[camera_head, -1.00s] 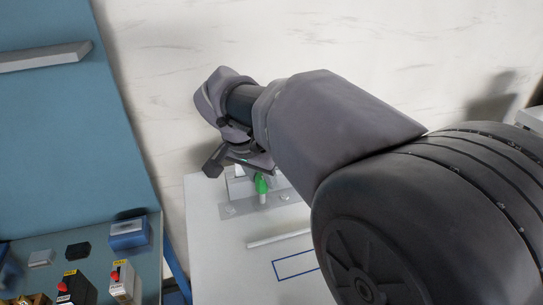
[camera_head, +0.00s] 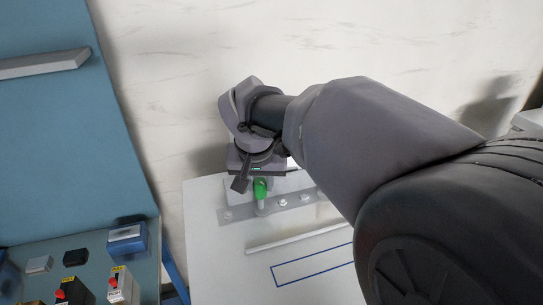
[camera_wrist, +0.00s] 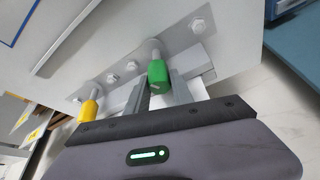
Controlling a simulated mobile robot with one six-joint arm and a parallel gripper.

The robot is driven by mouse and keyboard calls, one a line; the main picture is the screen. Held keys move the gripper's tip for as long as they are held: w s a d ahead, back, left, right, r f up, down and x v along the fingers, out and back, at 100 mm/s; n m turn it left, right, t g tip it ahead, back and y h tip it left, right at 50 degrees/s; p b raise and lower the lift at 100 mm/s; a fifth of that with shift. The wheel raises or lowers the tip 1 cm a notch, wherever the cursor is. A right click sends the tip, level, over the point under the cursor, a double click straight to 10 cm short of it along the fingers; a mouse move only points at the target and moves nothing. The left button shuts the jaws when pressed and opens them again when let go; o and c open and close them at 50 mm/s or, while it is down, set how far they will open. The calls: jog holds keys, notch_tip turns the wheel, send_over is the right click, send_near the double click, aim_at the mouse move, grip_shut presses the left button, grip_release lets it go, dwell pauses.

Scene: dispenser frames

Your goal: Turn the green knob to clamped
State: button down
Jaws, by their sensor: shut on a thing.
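The green knob (camera_head: 260,187) sits on a metal stem at a bracket on the light grey panel. In the wrist view the green knob (camera_wrist: 157,72) shows between the two grey fingers of my gripper (camera_wrist: 162,88). The gripper is shut on it, with the knob's outer face still visible. In the head view my gripper (camera_head: 259,179) is at the knob, and my wrist partly covers the bracket behind it. I cannot read any clamped marking on the panel.
A yellow knob (camera_wrist: 88,109) stands on the same bolted strip (camera_wrist: 118,82), beside my gripper. A pale bar (camera_head: 290,238) and a blue outlined rectangle (camera_head: 312,264) lie on the panel. A bench with small boxes (camera_head: 126,238) is at the left.

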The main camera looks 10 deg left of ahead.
jog(key=n+y+p, duration=0.1)
jog(key=n, duration=0.2)
jog(key=shift+r+n, duration=0.15)
jog(key=shift+n, duration=0.15)
jog(key=n+g+y+p, duration=0.1)
jog(key=n+y+p, duration=0.1)
jog(key=n, duration=0.2)
jog(key=shift+n, duration=0.3)
jog(key=n+g+y+p, duration=0.1)
jog(key=n+g+p, duration=0.1)
jog(key=n, duration=0.3)
jog(key=shift+n+g+p, duration=0.8)
jog(key=shift+n+p, duration=0.35)
jog(key=shift+n, duration=0.75)
jog(key=c, duration=1.4)
grip_release()
